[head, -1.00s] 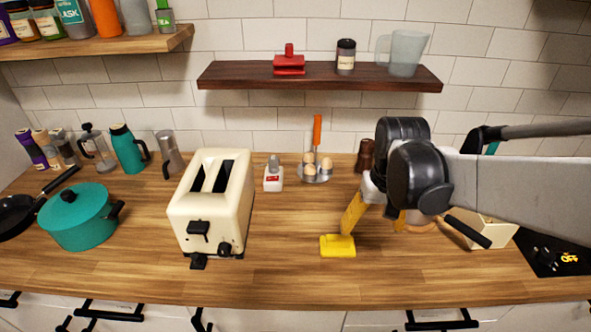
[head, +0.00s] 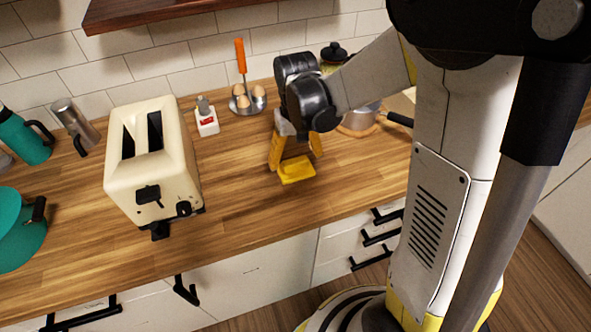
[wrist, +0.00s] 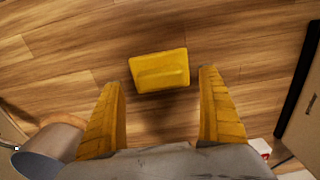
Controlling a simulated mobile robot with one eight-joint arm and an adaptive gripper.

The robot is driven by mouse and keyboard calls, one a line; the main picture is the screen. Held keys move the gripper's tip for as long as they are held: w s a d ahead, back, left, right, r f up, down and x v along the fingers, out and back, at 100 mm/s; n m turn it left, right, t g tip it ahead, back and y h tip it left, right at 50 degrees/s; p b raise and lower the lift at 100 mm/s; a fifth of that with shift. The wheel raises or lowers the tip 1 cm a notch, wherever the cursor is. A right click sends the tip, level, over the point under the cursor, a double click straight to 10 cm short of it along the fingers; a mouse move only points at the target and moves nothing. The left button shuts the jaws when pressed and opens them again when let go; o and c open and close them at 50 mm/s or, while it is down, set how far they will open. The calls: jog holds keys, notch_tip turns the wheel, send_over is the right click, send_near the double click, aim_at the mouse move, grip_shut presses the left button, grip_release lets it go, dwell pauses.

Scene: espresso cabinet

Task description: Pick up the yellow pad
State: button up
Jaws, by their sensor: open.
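The yellow pad (head: 297,170) lies on the wooden counter, right of the cream toaster. It is a small block with a raised ridge along its top. In the wrist view the pad (wrist: 159,70) lies just beyond my fingertips, roughly centred between them. How high the fingertips are above the counter is hard to tell.
The cream toaster (head: 152,160) stands to the left. An egg holder (head: 248,100) and a small white and red item (head: 206,118) are behind. A pot (head: 362,119) with a dark handle is at the right. The counter in front of the pad is clear.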

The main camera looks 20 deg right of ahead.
notch_tip(320, 180, down, 3)
jog(key=shift+r+b, duration=0.15)
jog(key=shift+b, duration=0.15)
jog(key=shift+r, duration=0.1)
jog(key=c, duration=1.3)
jog(key=shift+r+p, duration=0.35)
jog(key=shift+r, duration=0.15)
jog(key=r+p, duration=0.1)
jog(key=r, duration=0.1)
jog(key=d+r+p, duration=0.1)
jog(key=r, duration=0.1)
jog(key=d+r, duration=0.2)
jog(key=d, duration=0.1)
jog(key=d+r+p, duration=0.1)
jog(key=d+r, duration=0.1)
jog(key=d, duration=0.2)
jog(key=w+d+r+p, duration=0.1)
jog(key=d+r, duration=0.1)
jog(key=d, duration=0.1)
jog(key=shift+d, duration=0.3)
